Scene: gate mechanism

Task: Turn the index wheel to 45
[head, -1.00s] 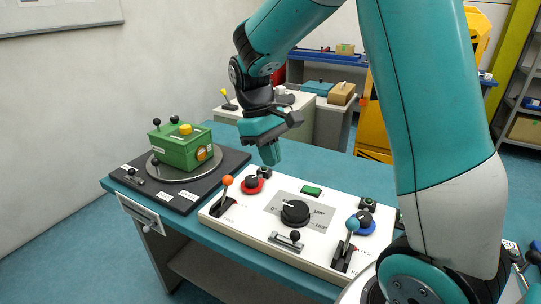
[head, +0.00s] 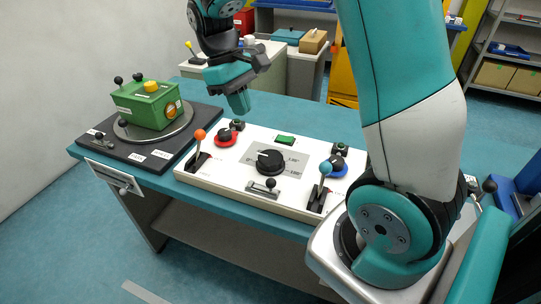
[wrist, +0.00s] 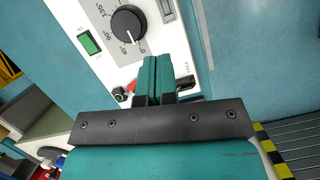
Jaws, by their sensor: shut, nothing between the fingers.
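The index wheel is a black round knob (head: 270,161) on a grey dial plate in the middle of the white panel. It also shows at the top of the wrist view (wrist: 128,22), with printed marks including 0, 45, 90 and 135 around it. My gripper (head: 242,106) points down above the panel's back left part, apart from the knob. In the wrist view my teal fingers (wrist: 156,62) are together with nothing between them.
An orange-tipped lever (head: 199,136) and a red-ringed knob (head: 225,137) are left of the wheel. A blue-tipped lever (head: 325,170) and a blue-ringed knob (head: 337,163) are right. A small black-knobbed slider (head: 268,187) is in front. A green box (head: 146,105) stands farther left.

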